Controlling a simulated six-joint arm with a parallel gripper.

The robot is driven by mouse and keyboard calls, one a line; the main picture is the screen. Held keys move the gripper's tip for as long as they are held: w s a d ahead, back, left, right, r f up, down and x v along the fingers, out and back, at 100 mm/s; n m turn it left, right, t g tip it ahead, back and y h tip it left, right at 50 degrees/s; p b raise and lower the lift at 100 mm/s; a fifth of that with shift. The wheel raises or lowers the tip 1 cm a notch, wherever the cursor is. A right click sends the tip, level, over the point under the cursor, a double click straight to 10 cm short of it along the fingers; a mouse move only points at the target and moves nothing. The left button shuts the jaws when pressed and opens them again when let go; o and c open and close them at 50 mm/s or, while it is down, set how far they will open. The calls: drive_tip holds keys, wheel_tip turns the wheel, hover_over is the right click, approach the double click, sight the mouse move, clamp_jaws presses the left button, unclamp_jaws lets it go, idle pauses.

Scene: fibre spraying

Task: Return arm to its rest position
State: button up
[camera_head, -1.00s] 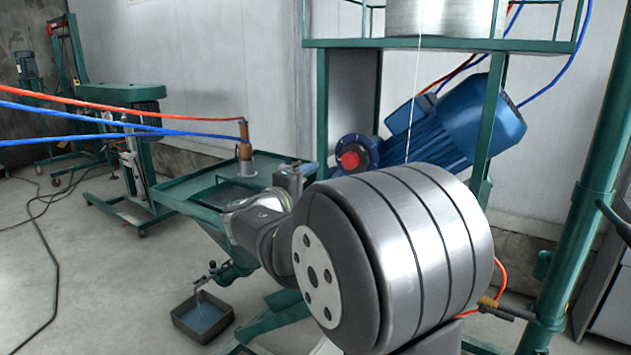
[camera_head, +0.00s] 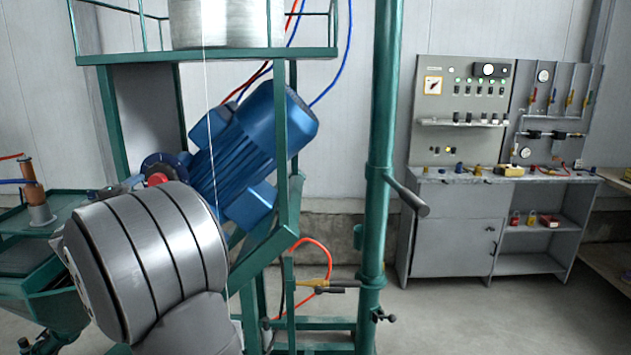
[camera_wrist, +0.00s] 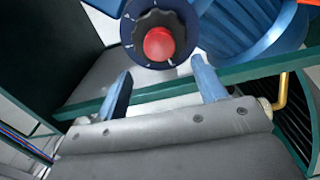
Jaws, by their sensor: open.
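In the wrist view my gripper (camera_wrist: 161,68) is open, its two blue-grey fingers apart with nothing between them. A dark round dial with a red button (camera_wrist: 158,43) shows just beyond the fingertips; I cannot tell the gap. In the head view my large grey arm link fills the lower left and hides most of the gripper. The same red-centred dial (camera_head: 160,176) shows behind the arm, beside a big blue motor (camera_head: 255,145) mounted at a slant in a green frame.
The green frame (camera_head: 290,150) and a thick green post (camera_head: 378,200) with a side handle stand close to the arm's right. A green tray table (camera_head: 30,235) is at far left. A grey control bench (camera_head: 455,225) stands at the back right. The floor before it is clear.

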sight(155, 183)
drive_tip(key=w, duration=0.6)
drive_tip(key=shift+w, duration=0.25)
drive_tip(key=shift+s, duration=0.1)
drive_tip(key=s, duration=1.7)
drive_tip(key=w+m, duration=0.2)
drive_tip(key=w, duration=0.3)
drive_tip(key=w+m, duration=0.3)
drive_tip(key=w, duration=0.3)
drive_tip(key=w+m, duration=0.3)
drive_tip(key=w, duration=0.3)
drive_tip(key=shift+w+r, duration=0.1)
drive_tip(key=m, duration=0.5)
drive_tip(key=shift+d, duration=0.1)
drive_tip(key=shift+m, duration=2.4)
